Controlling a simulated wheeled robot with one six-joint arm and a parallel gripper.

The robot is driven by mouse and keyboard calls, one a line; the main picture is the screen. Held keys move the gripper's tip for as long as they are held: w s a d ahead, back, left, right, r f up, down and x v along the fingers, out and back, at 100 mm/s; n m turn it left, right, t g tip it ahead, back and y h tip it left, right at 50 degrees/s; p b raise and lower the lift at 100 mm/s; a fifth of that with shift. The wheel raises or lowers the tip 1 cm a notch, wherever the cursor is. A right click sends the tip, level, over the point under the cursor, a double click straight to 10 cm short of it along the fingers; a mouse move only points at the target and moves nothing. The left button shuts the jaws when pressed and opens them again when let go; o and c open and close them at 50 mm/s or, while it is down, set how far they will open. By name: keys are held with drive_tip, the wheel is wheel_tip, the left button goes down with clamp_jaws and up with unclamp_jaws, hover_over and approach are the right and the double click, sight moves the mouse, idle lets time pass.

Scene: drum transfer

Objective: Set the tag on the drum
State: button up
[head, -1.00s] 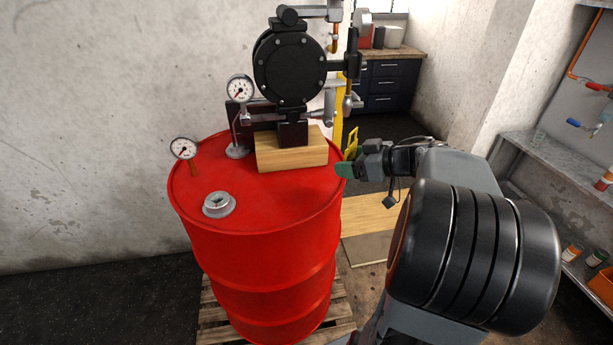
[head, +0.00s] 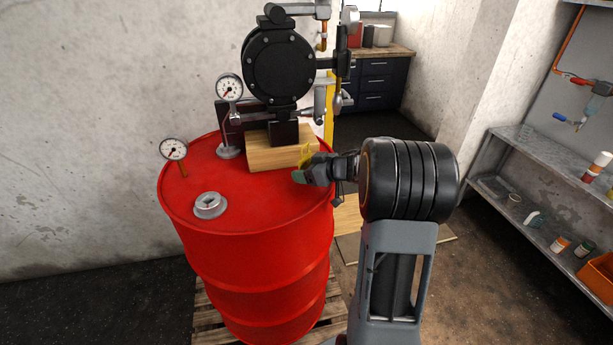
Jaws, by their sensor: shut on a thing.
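The red drum (head: 250,255) stands upright on a wooden pallet at the left. My gripper (head: 301,175) is over the right side of the drum top, its green fingertips pointing left. It is shut on a yellow tag (head: 307,154), which sticks up behind the fingers, close to the right end of a wooden block. The fingers hide the lower part of the tag. I cannot tell whether the tag touches the drum top.
The wooden block (head: 270,155) on the drum carries a black pump (head: 280,65). Two gauges (head: 229,88) (head: 174,150) and a grey bung cap (head: 210,205) also stand on the drum. The front of the drum top is clear. A metal shelf (head: 540,160) is at the right.

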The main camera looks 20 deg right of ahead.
drive_tip(key=shift+f, duration=1.05)
drive_tip(key=shift+f, duration=0.1)
drive_tip(key=o, duration=0.9)
